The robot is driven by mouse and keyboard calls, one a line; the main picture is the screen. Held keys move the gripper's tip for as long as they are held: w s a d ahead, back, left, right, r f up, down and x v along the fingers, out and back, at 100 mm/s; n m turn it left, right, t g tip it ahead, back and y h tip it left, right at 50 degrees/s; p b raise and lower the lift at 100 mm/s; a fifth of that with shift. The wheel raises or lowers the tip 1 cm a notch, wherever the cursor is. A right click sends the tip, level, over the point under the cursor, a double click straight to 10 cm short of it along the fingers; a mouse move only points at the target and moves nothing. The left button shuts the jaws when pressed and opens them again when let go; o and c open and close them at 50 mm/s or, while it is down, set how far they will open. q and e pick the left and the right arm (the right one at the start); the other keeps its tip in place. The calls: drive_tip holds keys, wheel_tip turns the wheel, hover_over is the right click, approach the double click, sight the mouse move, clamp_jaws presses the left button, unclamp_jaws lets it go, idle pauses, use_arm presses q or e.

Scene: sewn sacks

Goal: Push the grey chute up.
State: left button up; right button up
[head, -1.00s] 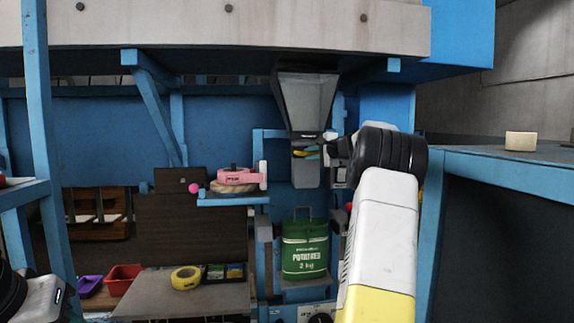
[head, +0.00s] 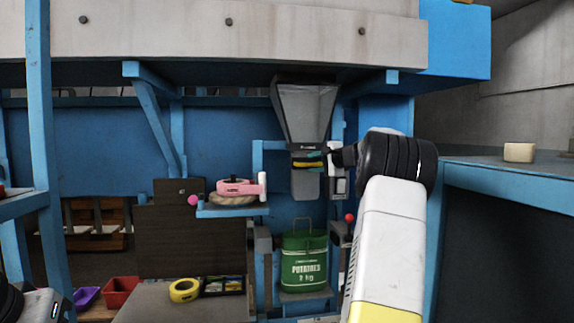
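The grey chute (head: 306,184) hangs below the mouth of a grey hopper (head: 305,108), above a green potato sack (head: 303,262). Its lower end is clear of the sack's top. Teal and yellow pieces cross the chute's upper part; I cannot tell what they belong to. My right gripper (head: 328,155) reaches in from the right at that height, beside or against the chute. Its fingers are small and dark, so I cannot tell contact or opening. Of my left arm only a part shows at the lower left edge; its gripper is out of view.
A blue shelf (head: 232,211) left of the chute carries a pink item (head: 240,188) on a rope coil. Yellow tape (head: 185,290) lies on a grey table below. A red knob (head: 349,217) is right of the sack. A blue-edged bench (head: 500,178) stands at right.

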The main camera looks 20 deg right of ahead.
drive_tip(key=v, duration=0.5)
drive_tip(key=shift+s, duration=0.2)
drive_tip(key=s+a+f+n+g+y, duration=0.1)
drive_tip(key=s+a+n+g, duration=0.15)
drive_tip(key=a, duration=0.65)
drive_tip(key=s+a+f+n+g+y, duration=0.1)
drive_tip(key=s+a+n, duration=0.15)
drive_tip(key=a, duration=0.55)
drive_tip(key=s+a+f+n+g, duration=0.2)
drive_tip(key=s+a+f+n, duration=0.1)
drive_tip(key=s+a, duration=0.4)
drive_tip(key=s+a+f+n+g, duration=0.1)
drive_tip(key=s+a+f+n, duration=0.15)
drive_tip(key=s+a, duration=0.35)
drive_tip(key=s+a+f+n+g+h, duration=0.1)
drive_tip(key=s+a+f+n, duration=0.1)
drive_tip(key=s+f, duration=0.4)
drive_tip(key=s+a+f+n+g+h, duration=0.1)
drive_tip(key=s+f+n, duration=0.4)
drive_tip(key=s, duration=0.9)
drive_tip(key=shift+a+f+g, duration=0.45)
drive_tip(key=shift+a+f, duration=0.45)
drive_tip(key=shift+a, duration=0.05)
